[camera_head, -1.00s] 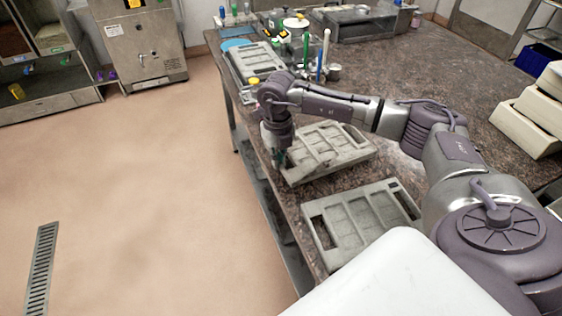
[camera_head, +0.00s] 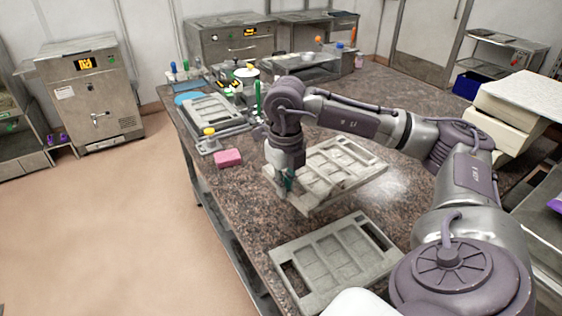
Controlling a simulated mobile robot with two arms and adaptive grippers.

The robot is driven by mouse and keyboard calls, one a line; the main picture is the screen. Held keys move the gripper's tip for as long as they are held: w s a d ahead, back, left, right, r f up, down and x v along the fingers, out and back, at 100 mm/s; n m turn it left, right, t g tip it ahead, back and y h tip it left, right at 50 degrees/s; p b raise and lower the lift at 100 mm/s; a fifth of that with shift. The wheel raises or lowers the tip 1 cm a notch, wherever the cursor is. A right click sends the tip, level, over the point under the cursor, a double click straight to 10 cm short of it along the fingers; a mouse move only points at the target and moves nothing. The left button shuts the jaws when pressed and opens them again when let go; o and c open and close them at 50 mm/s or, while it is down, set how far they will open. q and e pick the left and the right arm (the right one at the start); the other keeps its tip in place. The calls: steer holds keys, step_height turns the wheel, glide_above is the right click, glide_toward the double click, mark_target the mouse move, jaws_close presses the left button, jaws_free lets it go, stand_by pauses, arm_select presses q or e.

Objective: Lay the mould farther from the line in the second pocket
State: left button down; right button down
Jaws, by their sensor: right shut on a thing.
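My right gripper (camera_head: 286,186) points down at the left end of a grey mould (camera_head: 345,172), a flat tray with several shallow rectangular recesses. It is shut on the mould's edge. The mould looks slightly tilted; I cannot tell whether it is clear of the table. A second, similar grey mould (camera_head: 322,248) lies flat on the table nearer to me, apart from the held one. A similar grey recessed tray (camera_head: 212,112) sits at the table's far left. I cannot make out which place is the second pocket. My left gripper is not in view.
The speckled brown table (camera_head: 235,195) is clear left of the moulds. Pale stacked blocks (camera_head: 505,130) are at the right. A blue bin (camera_head: 467,86) is behind.

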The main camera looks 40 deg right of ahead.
steer(key=shift+r+p, duration=0.5)
steer(key=shift+r, duration=0.6)
steer(key=shift+f, duration=0.1)
